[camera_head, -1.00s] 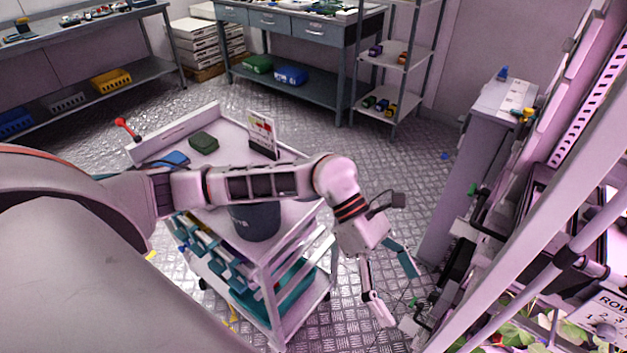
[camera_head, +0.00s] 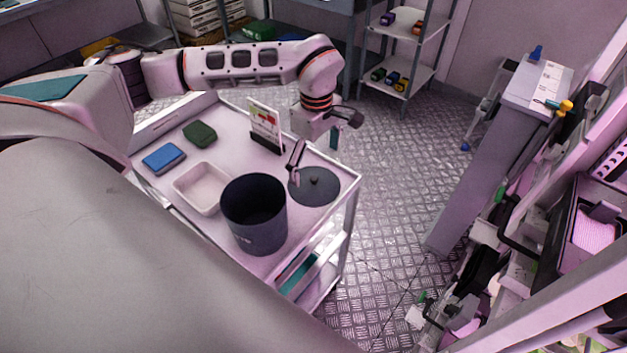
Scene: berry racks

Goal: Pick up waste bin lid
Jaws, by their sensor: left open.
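The waste bin lid (camera_head: 325,193) is a flat, dark grey disc with a small knob on top. It lies on the cart top near the right edge, beside the bin. The waste bin (camera_head: 257,226) is a dark grey, open-topped cylinder standing upright on the cart. My left gripper (camera_head: 312,166) points down just above and behind the lid, open. One finger shows over the lid's left rear part and the other shows partly beyond the cart edge. Whether a finger touches the lid is unclear. My right gripper is out of view.
The cart top (camera_head: 225,154) also holds a white tray (camera_head: 203,187), a blue sponge-like block (camera_head: 164,158), a dark green item (camera_head: 200,133) and an upright card in a stand (camera_head: 266,127). A rack stands at the right. Patterned floor between cart and rack is clear.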

